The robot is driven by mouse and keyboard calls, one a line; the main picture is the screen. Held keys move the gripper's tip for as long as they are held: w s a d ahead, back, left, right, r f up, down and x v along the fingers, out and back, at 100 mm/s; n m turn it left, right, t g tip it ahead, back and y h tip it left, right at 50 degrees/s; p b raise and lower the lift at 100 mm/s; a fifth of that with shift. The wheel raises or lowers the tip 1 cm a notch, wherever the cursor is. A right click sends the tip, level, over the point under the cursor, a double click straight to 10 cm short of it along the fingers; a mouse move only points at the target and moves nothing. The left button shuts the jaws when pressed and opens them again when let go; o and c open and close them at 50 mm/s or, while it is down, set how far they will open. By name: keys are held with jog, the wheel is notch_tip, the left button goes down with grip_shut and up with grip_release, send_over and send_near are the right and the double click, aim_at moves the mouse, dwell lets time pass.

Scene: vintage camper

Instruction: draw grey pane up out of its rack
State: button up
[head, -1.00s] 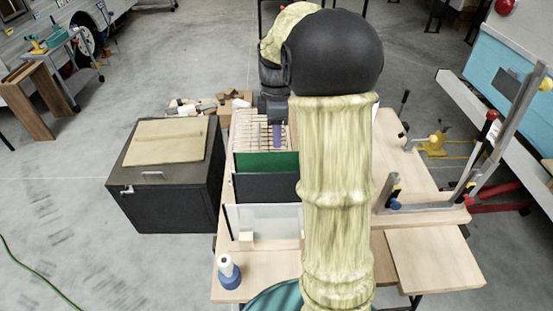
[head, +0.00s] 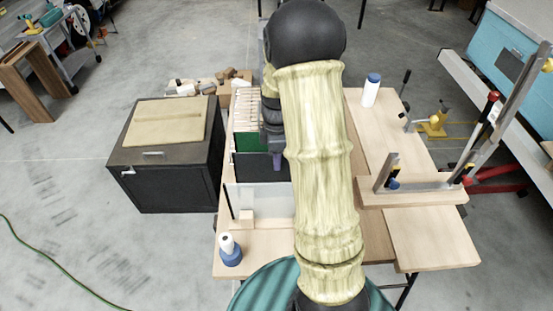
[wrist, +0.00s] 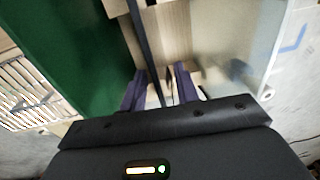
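The grey pane (head: 254,168) is a dark upright sheet in the rack, between the green pane (head: 247,139) and a clear pane (head: 268,200). In the wrist view the grey pane (wrist: 147,45) shows nearly edge-on as a thin dark strip, with the green pane (wrist: 70,50) left and the clear pane (wrist: 235,45) right. My gripper (wrist: 160,90) has two purple fingers, apart, with the near end of the dark strip appearing between them. In the head view my gripper (head: 277,160) is at the grey pane's top edge, partly hidden by my arm. I see no contact.
A black box (head: 168,170) with a tan pad stands left of the bench. A white-and-blue bottle (head: 230,250) is at the bench's near left, another (head: 371,90) at the far right. Clamps (head: 440,185) stand on the right side.

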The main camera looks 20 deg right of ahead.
jog(key=shift+f, duration=0.7)
grip_shut()
jog(key=c, duration=0.7)
grip_release()
jog(key=shift+r, duration=0.1)
grip_shut()
jog(key=shift+r+p, duration=3.8)
jog(key=shift+r, duration=0.65)
